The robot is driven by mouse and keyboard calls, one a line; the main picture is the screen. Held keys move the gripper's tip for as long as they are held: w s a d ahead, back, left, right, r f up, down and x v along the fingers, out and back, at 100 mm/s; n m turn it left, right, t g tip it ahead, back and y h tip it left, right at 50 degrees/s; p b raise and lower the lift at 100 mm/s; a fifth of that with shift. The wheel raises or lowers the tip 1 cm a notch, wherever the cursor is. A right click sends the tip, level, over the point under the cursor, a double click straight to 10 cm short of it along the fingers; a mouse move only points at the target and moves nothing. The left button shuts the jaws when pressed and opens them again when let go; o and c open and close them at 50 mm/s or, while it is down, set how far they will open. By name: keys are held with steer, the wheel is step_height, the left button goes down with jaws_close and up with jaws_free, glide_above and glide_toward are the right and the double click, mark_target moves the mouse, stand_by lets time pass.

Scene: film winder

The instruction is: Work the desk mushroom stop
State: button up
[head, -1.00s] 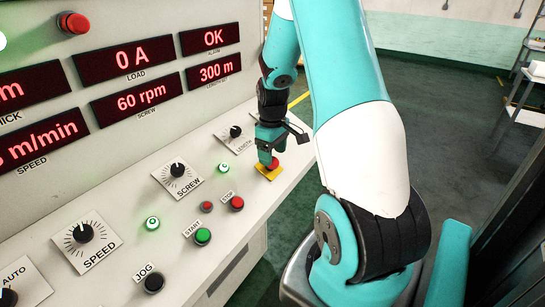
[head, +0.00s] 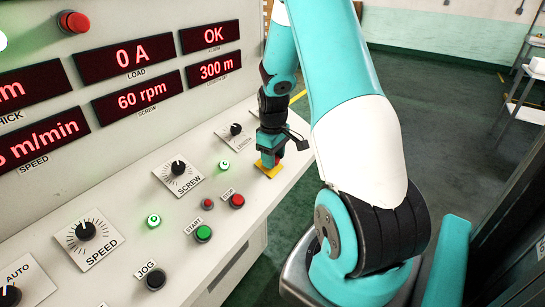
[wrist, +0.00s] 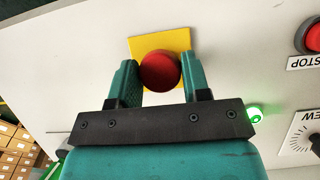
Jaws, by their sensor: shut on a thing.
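The desk mushroom stop is a red round button (wrist: 160,71) on a yellow square plate (wrist: 146,43) at the far right end of the desk panel. In the head view my gripper (head: 269,163) points down over the yellow plate (head: 268,173) and hides the red button. In the wrist view my gripper (wrist: 160,82) has one teal finger on each side of the red button, shut on it. The lower edge of the button lies between the fingers.
The STOP button (head: 237,201), green START button (head: 203,234) and SCREW knob (head: 178,167) sit left of the mushroom stop. The LENGTH knob (head: 236,129) is behind it. Another red mushroom button (head: 74,22) is on the upright panel. The desk's right edge is close.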

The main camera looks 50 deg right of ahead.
steer(key=shift+s+d+r, duration=0.1)
steer(key=shift+s+r, duration=0.2)
steer(key=shift+r, duration=0.5)
steer(key=o, duration=1.3)
steer(key=shift+c, duration=0.2)
step_height(320, 180, up, 17)
steer(key=b, duration=0.2)
steer(key=shift+r+b, duration=0.2)
steer(key=shift+b, duration=0.1)
